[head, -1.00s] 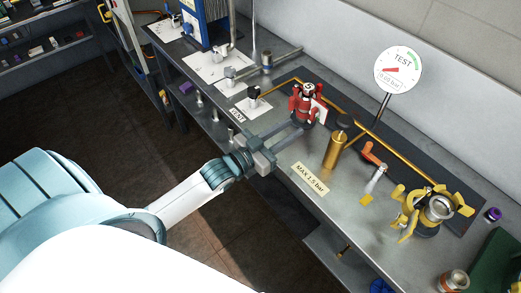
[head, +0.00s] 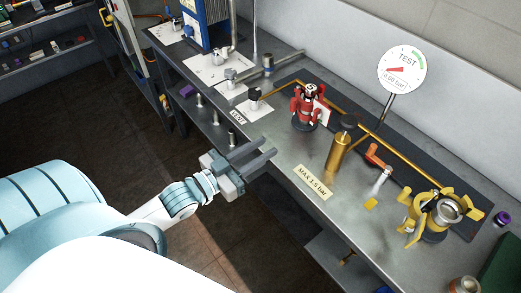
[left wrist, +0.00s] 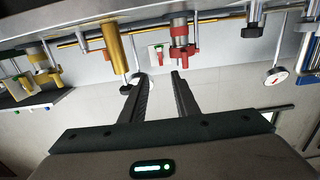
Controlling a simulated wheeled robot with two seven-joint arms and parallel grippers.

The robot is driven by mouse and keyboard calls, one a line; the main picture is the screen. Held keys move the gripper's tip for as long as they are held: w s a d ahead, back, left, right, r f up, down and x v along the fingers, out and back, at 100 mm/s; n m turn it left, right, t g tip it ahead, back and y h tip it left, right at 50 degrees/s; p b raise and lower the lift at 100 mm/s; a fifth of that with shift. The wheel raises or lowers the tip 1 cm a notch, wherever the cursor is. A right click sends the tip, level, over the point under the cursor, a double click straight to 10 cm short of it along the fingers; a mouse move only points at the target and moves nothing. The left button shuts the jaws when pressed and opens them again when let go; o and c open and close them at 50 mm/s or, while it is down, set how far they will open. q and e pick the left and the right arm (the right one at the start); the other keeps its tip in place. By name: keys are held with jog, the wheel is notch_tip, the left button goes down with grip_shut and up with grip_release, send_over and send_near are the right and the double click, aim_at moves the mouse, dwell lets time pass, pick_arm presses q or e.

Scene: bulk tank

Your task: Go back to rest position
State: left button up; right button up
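My left gripper (head: 258,156) is at the front edge of the grey bench, its two fingers apart with nothing between them. In the left wrist view its fingers (left wrist: 160,82) are also spread and empty. The red coupling (head: 306,107) stands upright on the bench beyond the gripper, apart from it; it also shows in the left wrist view (left wrist: 179,40). My left arm reaches in from the lower left. My right gripper is not in view.
Small bottles stand on the shelf below. The dark floor (head: 90,120) to the left is clear.

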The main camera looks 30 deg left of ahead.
pick_arm(q)
jog(key=shift+f, duration=0.1)
dwell(0.3)
jog(key=s+a+f+n+g+y, duration=0.1)
jog(key=s+a+f+g+y, duration=0.15)
jog(key=f, duration=1.15)
jog(key=s+a+f+n+g+y, duration=0.1)
jog(key=s+a+f+g, duration=0.15)
jog(key=f, duration=1.15)
jog(key=s+a+f+g+y, duration=0.2)
jog(key=s+f, duration=0.1)
jog(key=f, duration=1.1)
jog(key=s+d+f+g, duration=0.3)
jog(key=s+f+g, duration=0.2)
jog(key=s+f, duration=1)
jog(key=s+d+f+g, duration=0.2)
jog(key=s+f, duration=0.1)
jog(key=s, duration=0.6)
jog(key=s+d+f+g, duration=0.2)
jog(key=s+f, duration=0.2)
jog(key=s, duration=0.5)
jog(key=shift+d+f+y, duration=0.25)
jog(key=shift+d+y, duration=0.1)
